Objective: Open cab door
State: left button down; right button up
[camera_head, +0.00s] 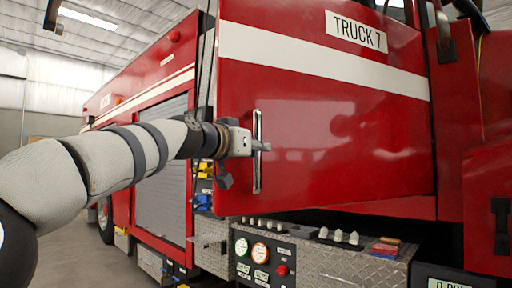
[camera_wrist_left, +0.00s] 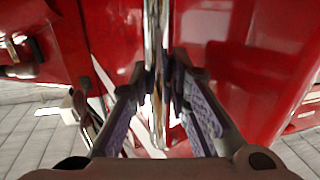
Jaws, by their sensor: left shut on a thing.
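The red cab door (camera_head: 330,140) carries a white stripe and a "TRUCK 7" sign. It appears to stand ajar, its left edge out from the truck body. The upright chrome handle (camera_head: 257,170) is near that left edge. My left gripper (camera_head: 262,147) comes in from the left and is shut on the handle. In the left wrist view the handle (camera_wrist_left: 157,25) runs down between the two fingers (camera_wrist_left: 165,90), with the door's red surface (camera_wrist_left: 235,80) behind. The fingers hide part of the handle. My right gripper is not in view.
Below the door is a pump panel (camera_head: 262,258) with gauges, next to a diamond-plate ledge (camera_head: 345,263) with several pale knobs. A grey roller shutter (camera_head: 162,150) is on the truck's side at left. Open floor (camera_head: 75,255) lies at lower left.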

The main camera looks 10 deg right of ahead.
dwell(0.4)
pick_arm(q)
jog(key=c, duration=1.5)
grip_release()
jog(key=shift+a, duration=0.1)
jog(key=shift+s+a, duration=0.2)
jog(key=shift+s, duration=0.05)
jog(key=v, duration=1.1)
jog(key=shift+s, duration=0.15)
